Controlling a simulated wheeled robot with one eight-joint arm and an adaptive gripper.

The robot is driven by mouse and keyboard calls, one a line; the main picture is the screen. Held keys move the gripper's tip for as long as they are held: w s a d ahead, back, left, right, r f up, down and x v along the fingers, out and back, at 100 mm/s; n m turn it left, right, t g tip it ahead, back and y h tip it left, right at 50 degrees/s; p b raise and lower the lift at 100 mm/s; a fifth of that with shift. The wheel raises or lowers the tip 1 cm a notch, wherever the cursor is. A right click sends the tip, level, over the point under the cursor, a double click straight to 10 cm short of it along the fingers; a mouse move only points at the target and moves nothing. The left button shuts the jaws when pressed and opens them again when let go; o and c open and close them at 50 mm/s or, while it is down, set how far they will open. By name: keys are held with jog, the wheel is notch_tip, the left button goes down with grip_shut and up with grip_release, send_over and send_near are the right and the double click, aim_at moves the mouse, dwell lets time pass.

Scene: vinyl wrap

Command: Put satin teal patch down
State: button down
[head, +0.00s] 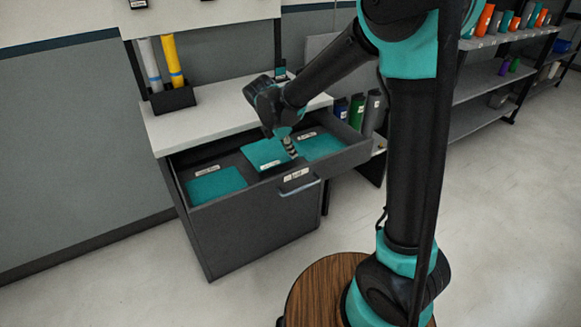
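An open grey drawer (250,238) holds teal patches side by side, each with a small white label too small to read. One teal patch (216,184) lies in the left compartment. Another teal patch (262,152) is at the middle compartment, with its right part beside my gripper (290,148). A third teal patch (322,146) is in the right compartment. My gripper points down over the drawer at the right edge of the middle patch. The view is too small to tell whether its fingers are closed on that patch, or which patch is satin.
The white worktop (215,118) above the drawer carries a black holder (172,98) with grey and yellow rolls. Dark and green rolls (357,112) stand right of the drawer. Shelves (485,85) with coloured rolls line the right. The floor in front is clear.

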jog(key=shift+f, duration=3.4)
jog(key=c, duration=1.7)
grip_release()
jog(key=shift+f, duration=0.1)
jog(key=v, duration=1.2)
